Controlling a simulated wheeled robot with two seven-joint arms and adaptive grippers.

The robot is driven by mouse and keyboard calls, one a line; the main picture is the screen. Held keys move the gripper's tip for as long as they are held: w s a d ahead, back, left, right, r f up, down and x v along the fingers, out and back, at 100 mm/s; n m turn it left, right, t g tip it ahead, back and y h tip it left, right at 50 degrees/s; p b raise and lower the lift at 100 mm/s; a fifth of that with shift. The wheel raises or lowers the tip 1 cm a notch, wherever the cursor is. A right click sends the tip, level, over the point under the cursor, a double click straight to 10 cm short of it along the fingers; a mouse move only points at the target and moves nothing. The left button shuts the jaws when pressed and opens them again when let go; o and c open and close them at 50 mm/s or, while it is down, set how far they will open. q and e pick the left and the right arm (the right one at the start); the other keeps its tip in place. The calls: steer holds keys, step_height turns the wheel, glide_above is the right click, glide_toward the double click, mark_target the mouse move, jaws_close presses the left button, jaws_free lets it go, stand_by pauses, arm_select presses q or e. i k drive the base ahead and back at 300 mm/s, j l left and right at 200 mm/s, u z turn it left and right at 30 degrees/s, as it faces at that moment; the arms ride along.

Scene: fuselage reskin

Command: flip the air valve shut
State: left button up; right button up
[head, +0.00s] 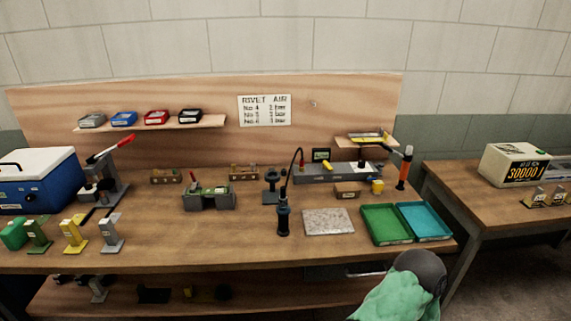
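A long grey unit (345,174) lies at the back right of the bench, under the small shelf. A small yellow lever-like part (327,166) sits on its top and looks like the air valve's handle, but it is too small to tell its exact position. A small red part (302,170) shows at the unit's left end. A dark upright tool (283,214) stands in front, with a thin black hose arching up beside the unit's left end.
A speckled plate (328,222), a green tray (386,225) and a teal tray (424,222) lie at the front right. A black stand (271,186) is left of the hose. A mint-green and dark grey shape (405,290) is at the bottom edge.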

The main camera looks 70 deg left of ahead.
mark_target(326, 165)
steer(key=u, duration=1.95)
steer(key=i+j+u, duration=0.15)
steer(key=i+j+z, duration=0.25)
steer(key=k+z, duration=0.1)
steer(key=z, duration=0.9)
